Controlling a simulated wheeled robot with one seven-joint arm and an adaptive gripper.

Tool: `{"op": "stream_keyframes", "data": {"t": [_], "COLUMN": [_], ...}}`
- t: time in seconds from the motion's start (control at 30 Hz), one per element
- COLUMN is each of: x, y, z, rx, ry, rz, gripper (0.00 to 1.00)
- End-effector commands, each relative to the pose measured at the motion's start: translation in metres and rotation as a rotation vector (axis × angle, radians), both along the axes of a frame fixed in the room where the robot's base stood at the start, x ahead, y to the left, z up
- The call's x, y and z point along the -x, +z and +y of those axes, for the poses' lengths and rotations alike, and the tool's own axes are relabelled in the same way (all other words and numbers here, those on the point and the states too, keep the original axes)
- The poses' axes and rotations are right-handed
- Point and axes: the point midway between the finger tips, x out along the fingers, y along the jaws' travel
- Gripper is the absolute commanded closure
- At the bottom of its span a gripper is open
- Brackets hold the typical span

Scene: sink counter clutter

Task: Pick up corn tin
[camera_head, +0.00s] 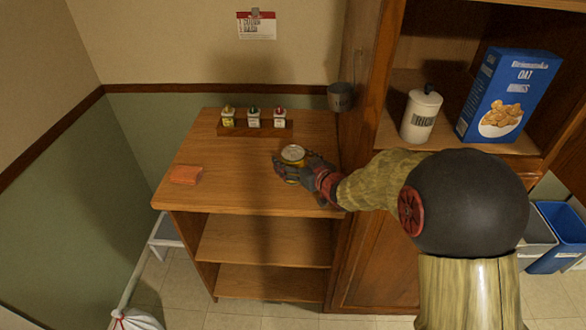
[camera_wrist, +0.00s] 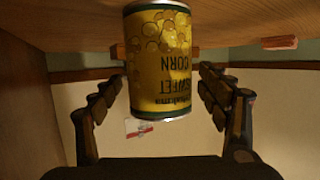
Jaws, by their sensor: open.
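The corn tin (camera_head: 293,154) stands on the wooden counter top (camera_head: 225,160), near the middle of its right half. In the wrist view the yellow tin (camera_wrist: 160,65) shows upside down, with "sweet corn" on its label. My gripper (camera_head: 284,170) is at the near side of the tin, low over the counter. In the wrist view my gripper (camera_wrist: 160,100) is open, with one finger on each side of the tin and a visible gap on both sides. The tin's lower part is partly hidden by my gripper in the head view.
An orange sponge-like block (camera_head: 186,175) lies at the counter's left. A wooden rack (camera_head: 240,130) with several small bottles stands at the back. The tall cabinet (camera_head: 365,110) closes off the right side.

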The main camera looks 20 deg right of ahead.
Motion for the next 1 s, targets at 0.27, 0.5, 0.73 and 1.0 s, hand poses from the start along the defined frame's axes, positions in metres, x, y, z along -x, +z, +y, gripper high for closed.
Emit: {"op": "stream_keyframes", "data": {"t": [0.27, 0.5, 0.73, 1.0], "x": [-0.0005, -0.0003, -0.0003, -0.0002], "y": [0.0008, 0.0008, 0.0007, 0.0006], "z": [-0.0001, -0.0001, -0.0001, -0.0001], "rx": [0.0, 0.0, 0.0, 0.0], "ry": [0.0, 0.0, 0.0, 0.0], "rz": [0.0, 0.0, 0.0, 0.0], "gripper": [0.28, 0.42, 0.55, 0.7]}}
